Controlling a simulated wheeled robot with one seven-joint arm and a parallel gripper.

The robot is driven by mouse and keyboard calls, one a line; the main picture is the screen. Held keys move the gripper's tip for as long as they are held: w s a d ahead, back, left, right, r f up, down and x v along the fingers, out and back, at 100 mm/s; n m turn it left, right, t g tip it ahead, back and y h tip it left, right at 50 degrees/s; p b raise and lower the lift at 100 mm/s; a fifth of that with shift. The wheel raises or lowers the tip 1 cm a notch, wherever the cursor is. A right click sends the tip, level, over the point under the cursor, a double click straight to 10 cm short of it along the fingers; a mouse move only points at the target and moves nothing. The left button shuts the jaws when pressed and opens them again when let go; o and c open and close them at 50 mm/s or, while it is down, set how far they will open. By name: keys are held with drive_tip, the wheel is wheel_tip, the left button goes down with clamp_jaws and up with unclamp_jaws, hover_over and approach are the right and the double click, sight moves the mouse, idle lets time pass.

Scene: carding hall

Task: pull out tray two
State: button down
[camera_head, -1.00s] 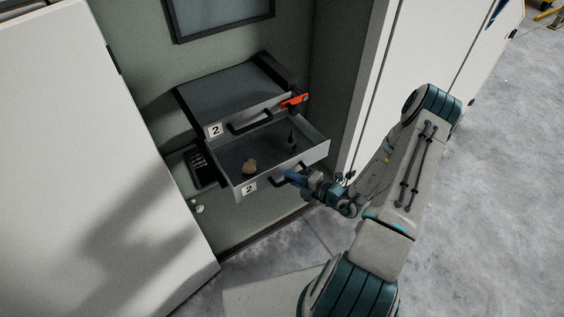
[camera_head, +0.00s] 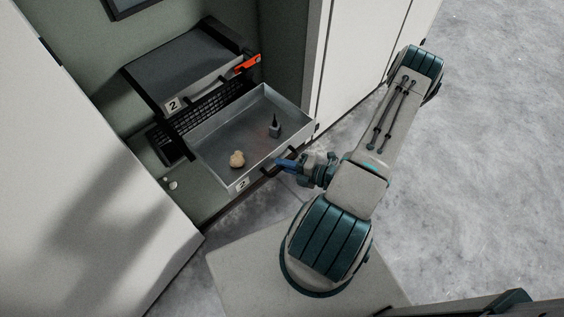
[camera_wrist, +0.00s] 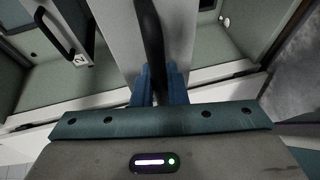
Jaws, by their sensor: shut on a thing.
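Tray two (camera_head: 203,148) is a grey metal drawer with a "2" label on its front. It stands well out of the cabinet in the head view. A tan lump and a small dark pointed object lie in it. My gripper (camera_head: 284,164) is at the tray's front, its blue fingers on the dark handle. In the wrist view my gripper (camera_wrist: 158,88) is shut on the black handle (camera_wrist: 151,45), which runs up between the fingers. The handle is partly hidden by the fingers in the head view.
Above the tray is a dark-topped unit (camera_head: 180,68), also labelled "2", with an orange-red latch (camera_head: 247,63) at its right. A white panel (camera_head: 75,160) stands at left and white doors (camera_head: 350,50) at right. Bare concrete floor (camera_head: 480,170) is open at right.

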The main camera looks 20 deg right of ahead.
drive_tip(key=c, duration=1.5)
unclamp_jaws()
drive_tip(key=shift+o, duration=0.2)
drive_tip(key=p+v, duration=0.1)
drive_tip(key=v, duration=1.2)
drive_tip(key=shift+s+d+p, duration=0.25)
drive_tip(key=shift+s+p, duration=0.05)
drive_tip(key=shift+p, duration=0.05)
